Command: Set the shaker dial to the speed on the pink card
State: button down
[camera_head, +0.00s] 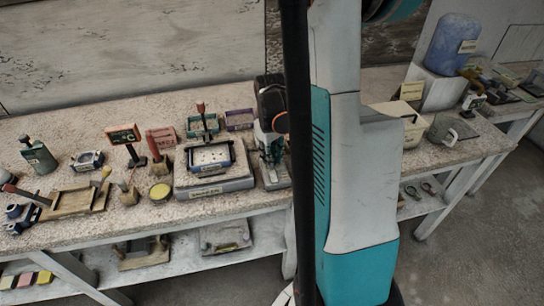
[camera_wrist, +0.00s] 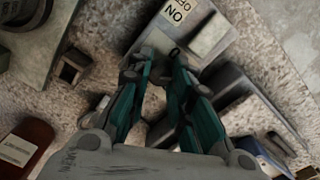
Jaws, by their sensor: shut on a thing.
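The shaker (camera_head: 214,183) stands on the bench in the head view, with a blue-rimmed tray (camera_head: 208,160) on top. A grey unit (camera_head: 275,178) stands at its right side, under my gripper (camera_head: 271,147). In the wrist view, my gripper (camera_wrist: 157,65) has its teal fingers close together at a pale unit with an ON/OFF label (camera_wrist: 178,10). They are shut on a small grey part, seemingly the dial, mostly hidden by the fingertips. Its setting cannot be read.
Purple bins (camera_head: 239,120) are behind the shaker. A blue container (camera_head: 452,44) stands far right. My arm hides the bench's middle right.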

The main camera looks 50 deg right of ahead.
jog(key=m, duration=0.6)
jog(key=shift+m, duration=0.3)
jog(key=m, duration=0.6)
jog(key=shift+w, duration=0.1)
jog(key=shift+m, duration=0.3)
jog(key=c, duration=1.7)
grip_release()
jog(key=shift+r, duration=0.1)
notch_tip(320, 180, up, 12)
jog(key=shift+w+f, duration=0.1)
jog(key=shift+w, duration=0.05)
